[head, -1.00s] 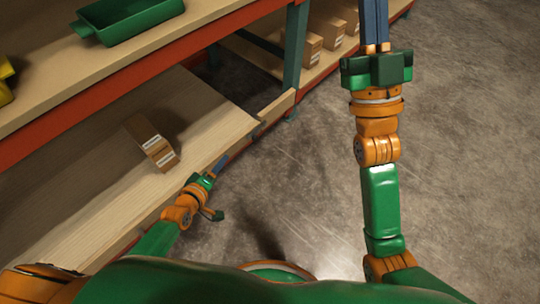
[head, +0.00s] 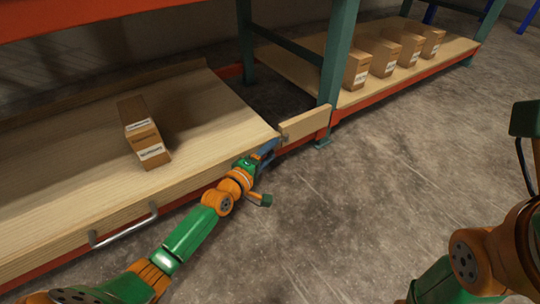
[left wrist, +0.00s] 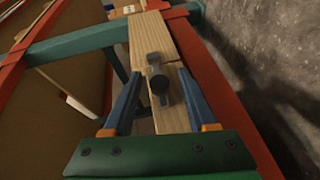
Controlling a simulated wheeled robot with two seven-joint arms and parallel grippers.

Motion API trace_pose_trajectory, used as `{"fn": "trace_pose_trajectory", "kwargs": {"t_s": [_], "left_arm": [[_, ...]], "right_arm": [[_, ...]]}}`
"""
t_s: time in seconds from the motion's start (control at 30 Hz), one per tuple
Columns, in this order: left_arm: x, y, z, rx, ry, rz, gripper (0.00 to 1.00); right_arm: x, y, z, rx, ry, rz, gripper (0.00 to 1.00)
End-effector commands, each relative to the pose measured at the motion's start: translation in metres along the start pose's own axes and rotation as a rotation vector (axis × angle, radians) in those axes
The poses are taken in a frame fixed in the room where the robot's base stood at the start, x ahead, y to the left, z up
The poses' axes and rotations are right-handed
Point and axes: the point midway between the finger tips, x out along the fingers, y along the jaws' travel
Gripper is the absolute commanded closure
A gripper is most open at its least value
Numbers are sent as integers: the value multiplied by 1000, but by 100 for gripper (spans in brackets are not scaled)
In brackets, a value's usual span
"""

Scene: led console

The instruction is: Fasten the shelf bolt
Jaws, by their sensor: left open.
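The shelf bolt (left wrist: 158,78) is a grey metal piece with a knob, mounted on the end of a pale wooden board (left wrist: 150,40). In the head view the bolt (head: 283,137) is small, at the front right corner of the wooden shelf (head: 215,105). My left gripper (left wrist: 159,73) is open, with one blue finger on each side of the bolt. I see gaps between the fingers and the bolt; I cannot tell their depth to it. In the head view the left gripper (head: 268,147) is by that corner.
A cardboard box (head: 145,132) sits on the shelf, and a metal handle (head: 124,224) is on the shelf's front edge. A teal upright (head: 338,60) stands just right of the bolt. Several boxes (head: 383,54) sit on the shelf beyond. The concrete floor (head: 400,150) is clear.

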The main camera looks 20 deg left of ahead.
Motion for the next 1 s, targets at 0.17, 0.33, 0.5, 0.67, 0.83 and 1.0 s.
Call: {"fn": "trace_pose_trajectory", "kwargs": {"t_s": [0.17, 0.33, 0.5, 0.67, 0.83, 1.0], "left_arm": [[0, 0, 0, 0, 0, 0, 64], [0, 0, 0, 1, 0, 0, 100], [-1, 0, 0, 1, 0, 0, 100], [-1, 0, 0, 1, 0, 0, 100], [-1, 0, 0, 1, 0, 0, 100], [-1, 0, 0, 1, 0, 0, 100]], "right_arm": [[1, 0, 0, 0, -1, 0, 100], [0, 0, 1, 0, -2, 0, 100], [0, 0, 1, -1, -2, 1, 100], [0, 0, 1, -1, -2, 1, 100], [0, 0, 1, 0, -2, 0, 100], [0, 0, 1, 0, -2, 0, 100]]}}
